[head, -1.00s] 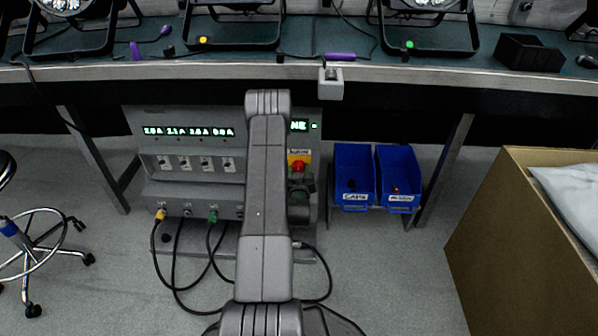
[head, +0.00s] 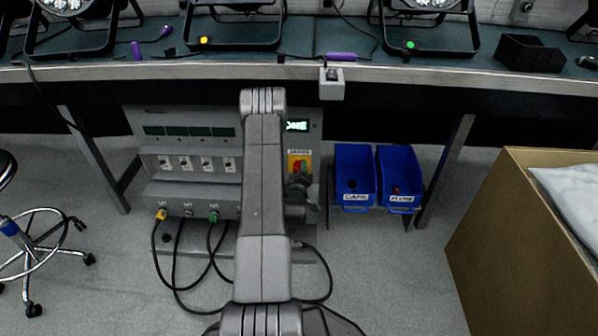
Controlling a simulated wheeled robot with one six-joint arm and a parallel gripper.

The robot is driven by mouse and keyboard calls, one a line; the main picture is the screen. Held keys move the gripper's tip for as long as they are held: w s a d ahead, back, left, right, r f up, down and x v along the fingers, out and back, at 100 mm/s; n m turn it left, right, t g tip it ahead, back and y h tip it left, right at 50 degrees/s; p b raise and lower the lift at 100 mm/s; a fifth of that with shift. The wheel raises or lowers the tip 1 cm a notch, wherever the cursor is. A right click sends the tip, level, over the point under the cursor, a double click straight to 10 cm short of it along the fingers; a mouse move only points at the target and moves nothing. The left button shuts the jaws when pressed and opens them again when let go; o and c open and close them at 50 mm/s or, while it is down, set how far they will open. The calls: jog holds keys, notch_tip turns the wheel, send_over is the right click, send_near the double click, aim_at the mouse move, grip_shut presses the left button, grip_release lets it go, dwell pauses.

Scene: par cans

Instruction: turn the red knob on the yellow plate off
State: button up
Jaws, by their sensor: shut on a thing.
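The red knob (head: 295,168) sits on the yellow plate (head: 291,159) on the right part of the grey power cabinet's front. My arm hides the cabinet just left of the plate. My gripper (head: 301,172) is at the knob, covering much of it, and is shut on it. The fingertips are small and partly hidden by my wrist. The cabinet's lit display (head: 297,126) above the plate shows "ONE", with its left end behind my arm. The row of small displays (head: 188,131) on the left is dark.
Two blue bins (head: 354,170) stand right of the cabinet. A large cardboard box (head: 510,240) is at the right. Black cables (head: 178,265) hang from the cabinet onto the floor. The bench edge (head: 440,78) runs above, with a small grey box (head: 331,88) hanging from it.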

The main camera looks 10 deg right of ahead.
dwell(0.4)
jog(key=o, duration=1)
jog(key=shift+s, duration=0.1)
jog(key=p+v, duration=0.3)
jog(key=v, duration=1)
jog(key=shift+s+a+r+p, duration=0.1)
jog(key=shift+s+a+p, duration=0.05)
jog(key=shift+s+p, duration=0.2)
jog(key=shift+w, duration=0.1)
jog(key=b+x, duration=0.3)
jog(key=x, duration=1)
jog(key=shift+w+b, duration=0.35)
jog(key=shift+s, duration=0.1)
